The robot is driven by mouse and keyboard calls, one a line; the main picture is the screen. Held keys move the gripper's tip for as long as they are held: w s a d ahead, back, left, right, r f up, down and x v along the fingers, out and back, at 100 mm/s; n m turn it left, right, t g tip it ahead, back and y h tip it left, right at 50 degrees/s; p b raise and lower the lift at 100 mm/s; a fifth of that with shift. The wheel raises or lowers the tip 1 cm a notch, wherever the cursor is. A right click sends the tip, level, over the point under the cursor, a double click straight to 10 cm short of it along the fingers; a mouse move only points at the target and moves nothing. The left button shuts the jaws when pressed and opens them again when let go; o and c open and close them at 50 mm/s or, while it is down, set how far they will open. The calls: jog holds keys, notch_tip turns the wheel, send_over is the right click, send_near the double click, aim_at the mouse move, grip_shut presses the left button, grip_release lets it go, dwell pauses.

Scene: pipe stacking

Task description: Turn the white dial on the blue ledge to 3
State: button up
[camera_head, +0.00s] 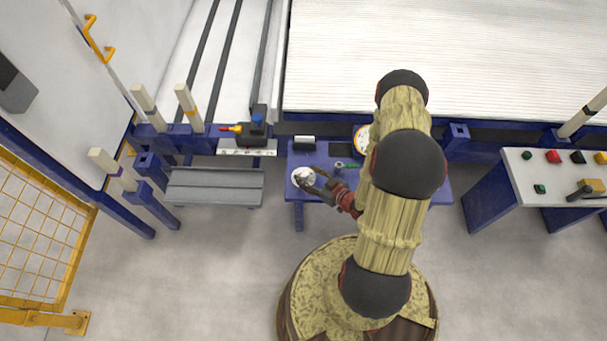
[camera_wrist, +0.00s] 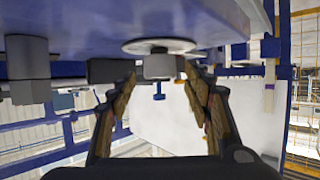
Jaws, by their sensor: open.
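The blue ledge (camera_head: 322,158) stands in front of my base, and its blue surface (camera_wrist: 110,18) fills the top of the wrist view. The white dial (camera_head: 298,176) sits at its left front corner, partly covered by my gripper (camera_head: 314,182). In the wrist view the dial's pale knob (camera_wrist: 158,67) sticks out from a round plate, its number marks not readable. My gripper (camera_wrist: 160,78) is open, with one fingertip on each side of the knob. The right fingertip looks very close to it; contact cannot be told.
A grey bench (camera_head: 214,187) stands left and a white table (camera_head: 550,175) with coloured buttons right. The floor between is clear.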

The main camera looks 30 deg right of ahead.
jog(key=shift+b+x, duration=0.45)
jog(key=shift+x, duration=1.05)
jog(key=shift+c, duration=0.5)
jog(key=c, duration=1.1)
